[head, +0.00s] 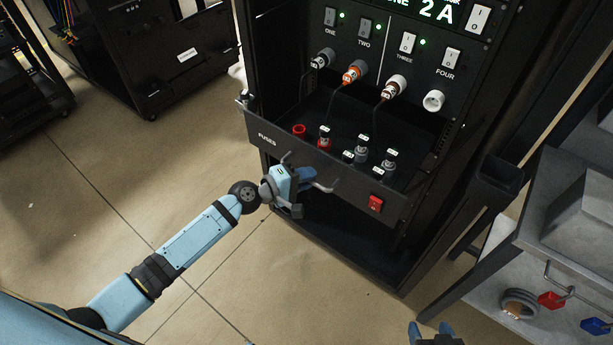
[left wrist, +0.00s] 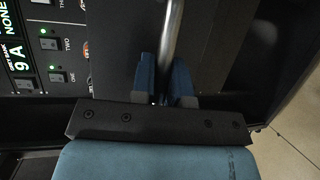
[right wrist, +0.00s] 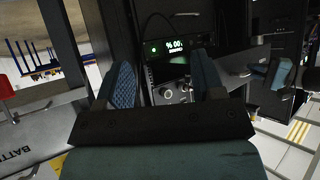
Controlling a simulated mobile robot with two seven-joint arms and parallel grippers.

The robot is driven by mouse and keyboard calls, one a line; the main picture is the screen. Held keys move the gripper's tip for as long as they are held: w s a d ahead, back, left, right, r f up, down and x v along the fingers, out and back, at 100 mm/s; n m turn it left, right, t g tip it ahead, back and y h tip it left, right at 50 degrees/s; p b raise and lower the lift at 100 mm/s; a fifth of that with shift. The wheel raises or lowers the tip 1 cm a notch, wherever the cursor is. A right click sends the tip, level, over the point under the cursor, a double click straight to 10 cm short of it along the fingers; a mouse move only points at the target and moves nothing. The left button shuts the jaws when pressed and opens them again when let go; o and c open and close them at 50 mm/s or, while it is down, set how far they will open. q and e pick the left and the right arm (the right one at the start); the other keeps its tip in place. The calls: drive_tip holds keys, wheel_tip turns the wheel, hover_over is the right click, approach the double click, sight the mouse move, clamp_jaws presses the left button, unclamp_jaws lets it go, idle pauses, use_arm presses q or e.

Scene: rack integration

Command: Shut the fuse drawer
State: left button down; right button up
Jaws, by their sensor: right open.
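The fuse drawer (head: 262,139) is a black tray labelled FUSES, pulled out from the black rack, with several fuses in it. Its front carries a metal bar handle (head: 324,187) and a red switch (head: 375,204). My left gripper (head: 305,181) is at the handle. In the left wrist view the handle (left wrist: 172,35) runs between the closely set blue fingers (left wrist: 164,88), which look shut on it. My right gripper (right wrist: 163,85) is open and empty, its fingers wide apart; in the head view its fingertips (head: 432,331) show at the bottom edge, away from the drawer.
Above the drawer, a panel (head: 385,55) has switches, green lights and plugged cables. A grey bench (head: 490,260) with red and blue items stands at the right. Another black rack (head: 150,50) stands back left. The floor (head: 200,200) left of the drawer is clear.

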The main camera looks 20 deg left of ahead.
sight(338, 155)
drive_tip(key=shift+r, duration=0.1)
